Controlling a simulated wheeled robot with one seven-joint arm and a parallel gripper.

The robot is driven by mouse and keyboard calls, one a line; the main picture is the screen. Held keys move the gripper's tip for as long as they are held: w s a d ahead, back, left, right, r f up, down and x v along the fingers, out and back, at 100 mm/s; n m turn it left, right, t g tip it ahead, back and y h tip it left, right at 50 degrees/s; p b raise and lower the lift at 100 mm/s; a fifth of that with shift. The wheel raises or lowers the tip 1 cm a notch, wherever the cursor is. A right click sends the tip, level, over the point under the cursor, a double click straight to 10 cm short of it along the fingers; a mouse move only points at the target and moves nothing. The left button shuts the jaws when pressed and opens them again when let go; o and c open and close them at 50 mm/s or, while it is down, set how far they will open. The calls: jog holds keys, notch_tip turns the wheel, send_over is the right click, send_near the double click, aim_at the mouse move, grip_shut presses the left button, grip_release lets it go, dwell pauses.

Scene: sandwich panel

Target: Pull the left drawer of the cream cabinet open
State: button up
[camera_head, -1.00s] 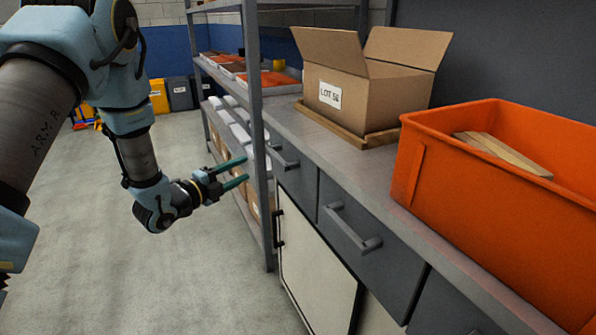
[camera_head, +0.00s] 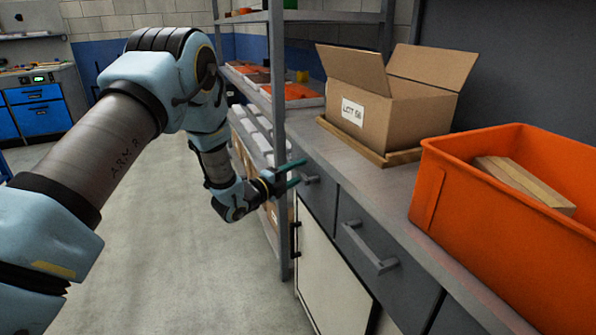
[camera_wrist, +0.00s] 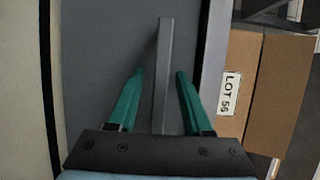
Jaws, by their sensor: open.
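The cream cabinet has a cream door (camera_head: 326,265) with a row of dark grey drawers above it. The left drawer (camera_head: 320,205) sits flush with the front, shut. Its grey bar handle (camera_head: 311,180) is partly hidden by my gripper (camera_head: 299,173) in the head view. In the wrist view the handle (camera_wrist: 164,50) runs between the two green fingers of my gripper (camera_wrist: 160,73), against the grey drawer face (camera_wrist: 100,70). The fingers are open, one on each side of the bar, with a visible gap on both sides.
On the counter (camera_head: 365,183) stand an open cardboard box (camera_head: 405,115) marked LOT 56 and an orange bin (camera_head: 500,225) holding wooden pieces. A second drawer handle (camera_head: 370,248) sticks out at the right. A metal shelf rack post (camera_head: 279,120) is close behind my gripper. The floor at left is clear.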

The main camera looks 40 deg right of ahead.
grip_shut()
dwell(0.4)
dwell(1.0)
